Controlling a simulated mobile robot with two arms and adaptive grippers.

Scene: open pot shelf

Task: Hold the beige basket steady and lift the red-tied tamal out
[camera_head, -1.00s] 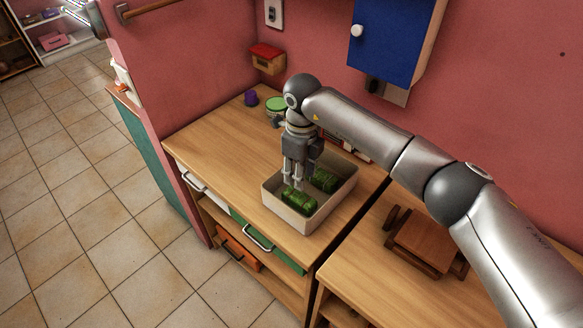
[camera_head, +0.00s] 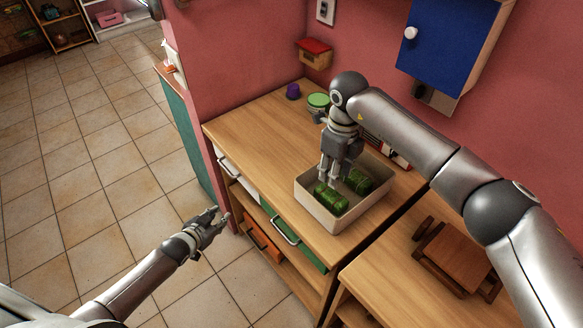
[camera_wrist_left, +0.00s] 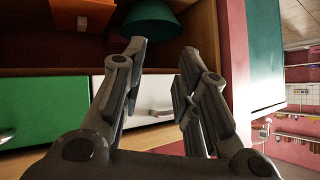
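The beige basket (camera_head: 341,218) stands on the wooden counter, near its front right corner. Two green wrapped tamales lie in it, a front one (camera_head: 331,197) and a back one (camera_head: 357,181). A red tie cannot be made out on either. My right gripper (camera_head: 333,181) points down into the basket, its fingertips at the front tamal; whether they grip it is hidden. My left gripper (camera_head: 219,219) is left of the counter front, empty and apart from the basket. In the left wrist view, its fingers (camera_wrist_left: 158,65) are spread open before the drawers.
A purple cup (camera_head: 293,91) and a green-lidded container (camera_head: 318,101) stand at the counter's back. White and green drawers (camera_head: 290,236) with handles line the front. A wooden stool-like piece (camera_head: 456,256) is on the right counter. The counter left of the basket is clear.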

